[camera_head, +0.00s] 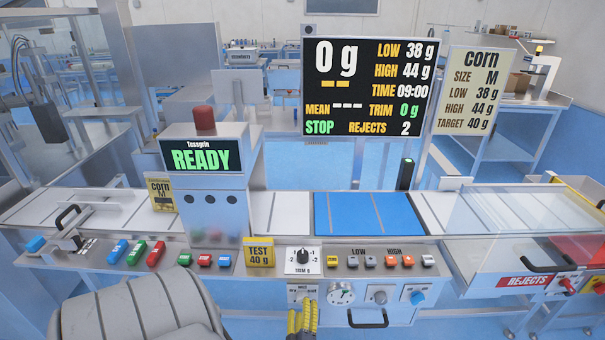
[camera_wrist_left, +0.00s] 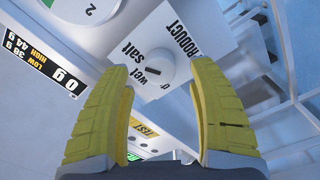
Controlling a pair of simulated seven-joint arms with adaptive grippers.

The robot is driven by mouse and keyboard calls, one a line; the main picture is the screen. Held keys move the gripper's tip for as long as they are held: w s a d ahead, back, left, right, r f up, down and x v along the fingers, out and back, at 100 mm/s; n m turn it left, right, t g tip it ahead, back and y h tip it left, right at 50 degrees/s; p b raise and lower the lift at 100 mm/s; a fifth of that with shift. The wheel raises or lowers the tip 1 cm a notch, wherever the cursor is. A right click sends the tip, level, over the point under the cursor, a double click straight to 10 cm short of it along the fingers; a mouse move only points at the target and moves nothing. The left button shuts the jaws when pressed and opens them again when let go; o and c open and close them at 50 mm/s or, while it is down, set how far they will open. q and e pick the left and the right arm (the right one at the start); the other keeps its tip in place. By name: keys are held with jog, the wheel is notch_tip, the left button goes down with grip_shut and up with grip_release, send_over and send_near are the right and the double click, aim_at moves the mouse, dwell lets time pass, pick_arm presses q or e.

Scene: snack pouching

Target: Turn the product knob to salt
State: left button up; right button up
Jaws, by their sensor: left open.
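In the left wrist view the product knob (camera_wrist_left: 158,66) is a pale round knob on a white plate (camera_wrist_left: 182,22) lettered "PRODUCT", "salt" and "wet". I cannot tell which word it points at. My left gripper (camera_wrist_left: 160,75) is open, its yellow ridged fingers apart, one on each side of the knob in the picture; contact is not visible. The product knob is not clearly visible there. My right gripper is out of view.
Above are the trim knob (camera_head: 303,257) and several buttons. A conveyor (camera_head: 368,214) runs behind.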

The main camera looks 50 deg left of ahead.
pick_arm(q)
jog(key=v, duration=0.8)
jog(key=shift+d, duration=0.2)
jog(key=shift+s, duration=0.1)
jog(key=w+d+f+m+t+h, duration=0.2)
jog(key=d+f+m+h, duration=0.65)
jog(key=d+f, duration=0.2)
jog(key=s+d+f+m+g+h, duration=0.2)
jog(key=s+d+f+m, duration=0.15)
jog(key=f, duration=0.25)
jog(key=s+d+f+m+g+h, duration=0.2)
jog(key=s+d+f+m, duration=0.15)
jog(key=f, duration=0.35)
jog(key=s+d+f+m+g+h, duration=0.25)
jog(key=s+f+m+g, duration=0.2)
jog(key=s+f, duration=0.6)
jog(key=s+a+f+m+g, duration=0.2)
jog(key=s, duration=0.6)
jog(key=s+a+f+m+g+y, duration=0.1)
jog(key=s+a+f+m+g, duration=0.1)
jog(key=s, duration=0.5)
jog(key=shift+s+a+m, duration=0.4)
jog(key=shift+a, duration=0.4)
